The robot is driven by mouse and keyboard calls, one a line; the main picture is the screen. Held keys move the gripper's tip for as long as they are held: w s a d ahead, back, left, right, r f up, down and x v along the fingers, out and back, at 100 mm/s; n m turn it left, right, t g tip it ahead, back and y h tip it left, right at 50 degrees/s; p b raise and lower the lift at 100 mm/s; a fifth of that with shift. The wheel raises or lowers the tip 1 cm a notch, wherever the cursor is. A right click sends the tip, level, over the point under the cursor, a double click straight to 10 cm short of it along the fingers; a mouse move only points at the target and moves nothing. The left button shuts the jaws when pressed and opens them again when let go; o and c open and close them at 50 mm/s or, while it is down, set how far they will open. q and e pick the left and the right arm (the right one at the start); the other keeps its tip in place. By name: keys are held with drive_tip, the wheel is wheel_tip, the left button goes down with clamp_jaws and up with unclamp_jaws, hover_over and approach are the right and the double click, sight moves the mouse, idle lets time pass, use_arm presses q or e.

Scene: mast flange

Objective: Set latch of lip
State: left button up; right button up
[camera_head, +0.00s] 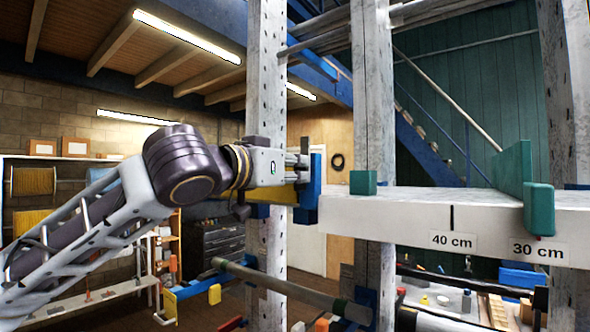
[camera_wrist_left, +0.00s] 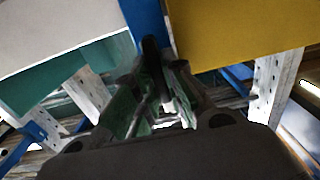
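My left gripper (camera_head: 303,166) reaches in from the left and its tips are at an upright blue piece (camera_head: 314,178) by the left end of a white beam (camera_head: 400,212). In the left wrist view the dark fingers (camera_wrist_left: 165,65) point at the blue piece (camera_wrist_left: 147,18), between the white beam (camera_wrist_left: 55,35) and a yellow panel (camera_wrist_left: 240,30). I cannot tell whether the fingers grip it. A teal block (camera_head: 363,183) sits on the beam's left part, and a taller teal piece (camera_head: 538,205) straddles it near the 30 cm label. No part is clearly identifiable as the latch or lip. My right gripper is not in view.
Perforated grey posts (camera_head: 372,100) stand close behind and beside the gripper. A lower rail (camera_head: 290,288) crosses below the beam. Blue stairs (camera_head: 425,140), shelves and a dark drawer cabinet (camera_head: 222,240) are farther back.

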use_arm(q)
clamp_jaws()
drive_tip(key=shift+f+n, duration=0.1)
drive_tip(key=shift+n, duration=0.3)
drive_tip(key=n+b, duration=0.1)
drive_tip(key=n, duration=0.3)
drive_tip(key=n+b, duration=0.2)
drive_tip(key=n, duration=0.2)
drive_tip(key=n+b, duration=0.1)
drive_tip(key=n, duration=0.3)
drive_tip(key=shift+w+a+f, duration=0.2)
drive_tip(key=shift+f, duration=0.05)
drive_tip(key=n, duration=0.5)
drive_tip(key=shift+f+b, duration=0.1)
drive_tip(key=shift+b, duration=0.3)
drive_tip(key=shift+a, duration=0.1)
drive_tip(key=o, duration=0.6)
unclamp_jaws()
